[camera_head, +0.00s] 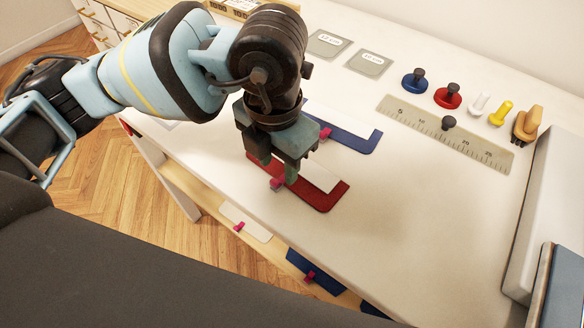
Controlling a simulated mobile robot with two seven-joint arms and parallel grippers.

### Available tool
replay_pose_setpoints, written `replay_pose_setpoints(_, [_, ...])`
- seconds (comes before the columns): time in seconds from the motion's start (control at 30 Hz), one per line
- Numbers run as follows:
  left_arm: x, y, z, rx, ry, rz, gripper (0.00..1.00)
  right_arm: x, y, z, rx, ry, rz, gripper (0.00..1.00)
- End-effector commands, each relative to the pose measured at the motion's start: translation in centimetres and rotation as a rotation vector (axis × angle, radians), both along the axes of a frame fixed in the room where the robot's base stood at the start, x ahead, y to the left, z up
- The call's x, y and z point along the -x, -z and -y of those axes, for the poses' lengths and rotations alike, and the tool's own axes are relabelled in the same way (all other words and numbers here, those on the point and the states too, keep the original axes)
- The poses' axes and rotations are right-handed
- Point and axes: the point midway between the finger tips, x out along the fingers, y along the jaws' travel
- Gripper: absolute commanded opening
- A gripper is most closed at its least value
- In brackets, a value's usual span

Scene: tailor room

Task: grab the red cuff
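The red cuff (331,199) lies flat on the white table near its front edge. A white strip (318,177) lies along its back side and a pink clip (277,183) is at its left front. My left gripper (278,167) points down over the left end of the red cuff and hides part of it. Its fingers look apart, with nothing seen held between them. I cannot tell whether the fingertips touch the cuff. My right gripper is not in view.
A blue cuff (353,137) with a white strip lies just behind. A ruler (462,139), weighted knobs (447,95) and two grey cards (370,63) are farther back. Cuffs with pink clips, one blue (318,273), lie on a lower shelf. The table's right middle is clear.

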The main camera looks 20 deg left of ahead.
Motion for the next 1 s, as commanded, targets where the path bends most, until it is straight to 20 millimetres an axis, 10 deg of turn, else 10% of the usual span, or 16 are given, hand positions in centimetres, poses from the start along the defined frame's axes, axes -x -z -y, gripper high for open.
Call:
replay_pose_setpoints(0.67, [0.1,5.1,-0.7,0.0,0.001,-0.002,0.4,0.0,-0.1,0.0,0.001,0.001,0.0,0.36])
replay_pose_setpoints(1.0, [0.1,5.0,-0.7,0.0,0.001,-0.002,0.0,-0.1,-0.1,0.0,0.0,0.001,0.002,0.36])
